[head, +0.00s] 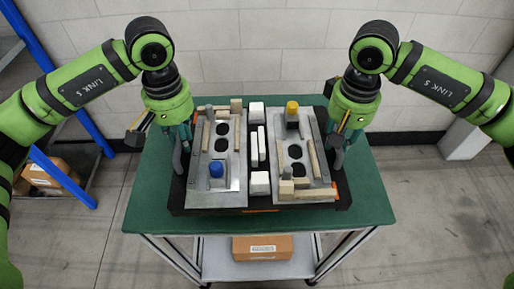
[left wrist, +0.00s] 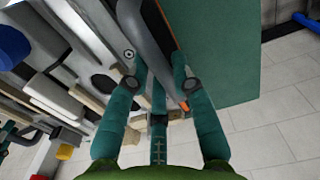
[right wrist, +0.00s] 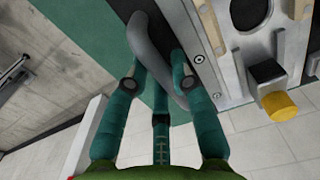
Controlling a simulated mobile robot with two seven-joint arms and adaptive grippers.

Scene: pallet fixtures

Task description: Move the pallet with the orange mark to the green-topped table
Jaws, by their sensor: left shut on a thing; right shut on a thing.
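The dark pallet (head: 215,211) with small orange marks (head: 262,211) sits on the green-topped table (head: 370,207). It carries two grey metal plates with fixture blocks, a blue knob (head: 216,170) and a yellow knob (head: 292,108). My left gripper (head: 181,160) is shut on the pallet's left grey handle (left wrist: 152,42). My right gripper (head: 338,156) is shut on its right grey handle (right wrist: 150,60). The fingers partly hide both handles. Whether the pallet touches the table top or hangs just above it, I cannot tell.
A cardboard box (head: 262,247) lies on the table's lower shelf. A blue-framed rack (head: 75,175) with boxes stands at the left. A light block wall (head: 270,50) is close behind the table. A pale post (head: 470,138) stands at the right. Floor is clear in front on both sides.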

